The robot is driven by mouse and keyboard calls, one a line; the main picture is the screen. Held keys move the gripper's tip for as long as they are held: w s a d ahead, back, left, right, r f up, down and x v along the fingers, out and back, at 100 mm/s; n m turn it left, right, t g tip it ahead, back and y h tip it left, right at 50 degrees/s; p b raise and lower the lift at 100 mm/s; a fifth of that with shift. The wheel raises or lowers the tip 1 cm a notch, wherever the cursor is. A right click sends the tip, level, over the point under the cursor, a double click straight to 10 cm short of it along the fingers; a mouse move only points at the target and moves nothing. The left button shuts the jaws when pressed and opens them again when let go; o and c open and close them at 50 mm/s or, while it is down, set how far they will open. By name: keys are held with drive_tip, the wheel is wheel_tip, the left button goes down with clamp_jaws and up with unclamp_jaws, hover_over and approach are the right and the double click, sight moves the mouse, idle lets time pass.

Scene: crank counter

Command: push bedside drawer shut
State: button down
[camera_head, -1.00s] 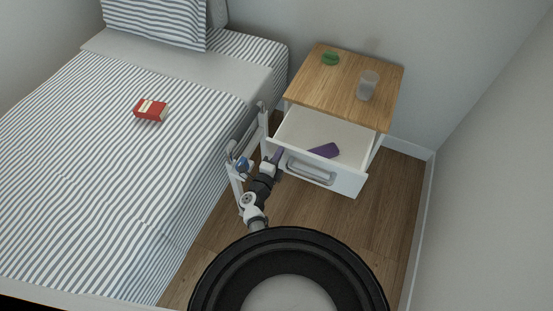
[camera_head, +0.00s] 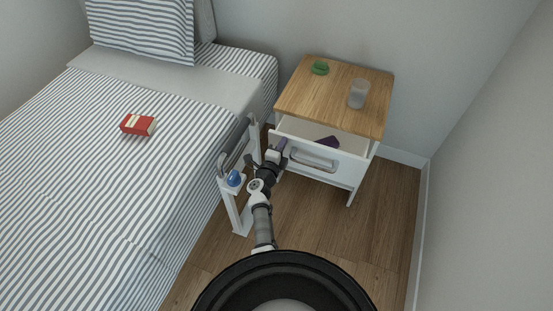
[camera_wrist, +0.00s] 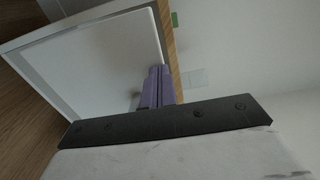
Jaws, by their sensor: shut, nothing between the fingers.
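The white bedside drawer (camera_head: 340,166) is partly open, its front standing a little out from the wood-topped nightstand (camera_head: 315,90). It has a grey bar handle (camera_head: 313,161). A dark purple item (camera_head: 328,141) lies inside, partly hidden by the front. My gripper (camera_head: 283,146), with purple fingers, is at the left end of the drawer front, left of the handle; whether it touches is unclear. In the wrist view, the fingers (camera_wrist: 157,88) are shut and empty, over the white drawer (camera_wrist: 95,65) beside the wooden top's edge (camera_wrist: 171,50).
A green item (camera_head: 320,68) and a clear cup (camera_head: 358,94) stand on the nightstand. A striped bed with a red book (camera_head: 138,125) is at left. A white bed rail (camera_head: 236,188) stands close left of my arm. Bare floor (camera_head: 330,235) lies front right.

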sight(287, 135)
drive_tip(key=shift+b+x, duration=1.3)
drive_tip(key=shift+x, duration=2.1)
drive_tip(key=shift+s, duration=0.1)
